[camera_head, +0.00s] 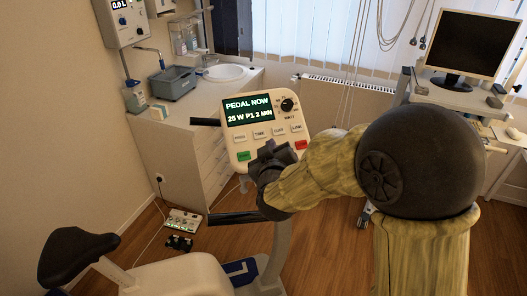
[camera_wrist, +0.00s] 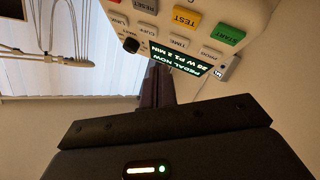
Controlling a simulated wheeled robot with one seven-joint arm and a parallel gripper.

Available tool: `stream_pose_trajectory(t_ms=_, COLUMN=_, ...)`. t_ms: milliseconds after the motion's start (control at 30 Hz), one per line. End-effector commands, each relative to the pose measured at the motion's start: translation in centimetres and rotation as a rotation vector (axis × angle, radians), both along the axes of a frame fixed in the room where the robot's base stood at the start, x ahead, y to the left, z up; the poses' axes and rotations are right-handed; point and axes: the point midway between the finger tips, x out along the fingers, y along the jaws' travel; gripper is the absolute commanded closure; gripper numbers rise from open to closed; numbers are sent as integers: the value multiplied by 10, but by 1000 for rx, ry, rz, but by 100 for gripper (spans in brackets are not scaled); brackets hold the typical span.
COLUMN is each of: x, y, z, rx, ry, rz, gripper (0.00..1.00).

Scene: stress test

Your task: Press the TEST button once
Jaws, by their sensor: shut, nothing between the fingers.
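The console (camera_head: 240,132) of an exercise bike faces me, its screen (camera_head: 248,110) reading "PEDAL NOW 25 W P1 2 MIN". The yellow TEST button (camera_wrist: 185,17) shows in the wrist view, beside the green START button (camera_wrist: 231,34). In the head view the TEST button is hidden behind my gripper (camera_head: 268,151), between the green button (camera_head: 243,156) and a red button (camera_head: 300,144). My gripper is shut and empty at the console's lower edge. In the wrist view its fingers (camera_wrist: 158,86) point toward the console, their tips below the screen in the picture. I cannot tell contact.
Grey buttons and a black knob (camera_head: 288,105) sit near the TEST button. Handlebars (camera_head: 237,218) and a saddle (camera_head: 78,252) belong to the bike. A sink counter (camera_head: 190,110) stands behind at left, a monitor (camera_head: 470,45) at right.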

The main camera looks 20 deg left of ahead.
Motion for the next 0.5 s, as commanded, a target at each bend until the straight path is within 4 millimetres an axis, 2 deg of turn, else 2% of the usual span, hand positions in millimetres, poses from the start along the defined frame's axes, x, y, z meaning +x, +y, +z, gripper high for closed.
stream_pose_trajectory(t_ms=500, x=-17, y=-12, z=29, rx=0, ry=-1, rz=1, gripper=100)
